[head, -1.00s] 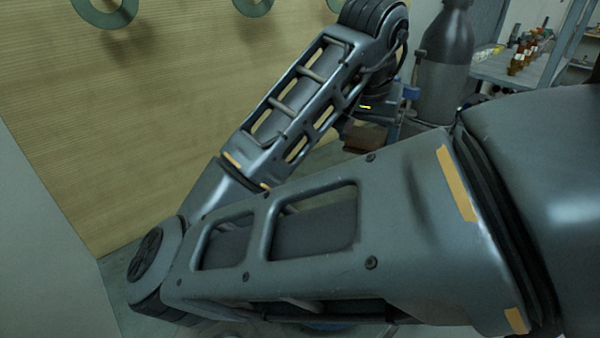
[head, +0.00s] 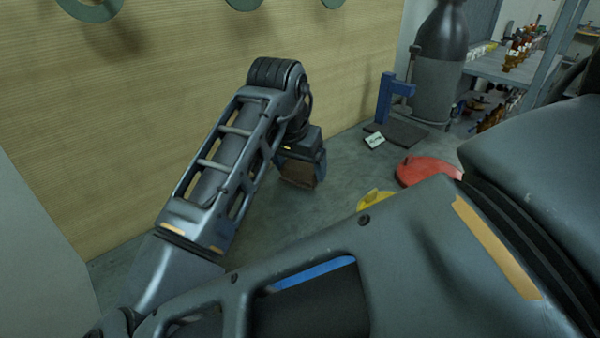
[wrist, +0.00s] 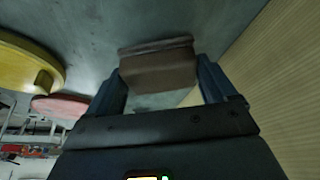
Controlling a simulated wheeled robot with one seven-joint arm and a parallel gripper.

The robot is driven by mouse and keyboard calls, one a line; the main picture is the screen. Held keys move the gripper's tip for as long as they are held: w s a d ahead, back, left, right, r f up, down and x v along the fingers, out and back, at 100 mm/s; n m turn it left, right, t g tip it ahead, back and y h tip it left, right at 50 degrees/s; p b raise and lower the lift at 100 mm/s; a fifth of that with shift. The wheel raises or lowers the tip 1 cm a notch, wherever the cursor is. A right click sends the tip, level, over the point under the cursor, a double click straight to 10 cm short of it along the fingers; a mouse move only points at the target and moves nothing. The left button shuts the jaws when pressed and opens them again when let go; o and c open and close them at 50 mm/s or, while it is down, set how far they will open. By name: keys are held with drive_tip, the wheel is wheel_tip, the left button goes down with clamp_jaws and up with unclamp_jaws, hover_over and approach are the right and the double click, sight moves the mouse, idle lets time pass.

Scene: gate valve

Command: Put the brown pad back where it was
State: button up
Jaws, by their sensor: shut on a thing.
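The brown pad (wrist: 158,68) is held between the two fingers of my gripper (wrist: 165,85) in the wrist view. My gripper is shut on it, with a blue-grey finger on each side. In the head view, the pad (head: 298,172) shows below my wrist, near the wooden wall, and my gripper (head: 300,165) is partly hidden there. Grey surface shows beyond the pad; I cannot tell whether the pad touches anything below it.
A yellow object (head: 374,199) and a red object (head: 428,169) lie right of my gripper. A blue stand (head: 385,98), a small white card (head: 375,140) and a dark cylinder (head: 438,75) stand farther back. The wooden wall (head: 120,150) is on the left. Grey surface (head: 345,165) is clear between.

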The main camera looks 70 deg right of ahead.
drive_tip(key=shift+f, duration=1.05)
drive_tip(key=shift+f, duration=0.1)
drive_tip(key=shift+f, duration=0.1)
drive_tip(key=o, duration=0.8)
drive_tip(key=v, duration=1.2)
drive_tip(key=shift+r+p, duration=0.25)
drive_tip(key=shift+p, duration=0.1)
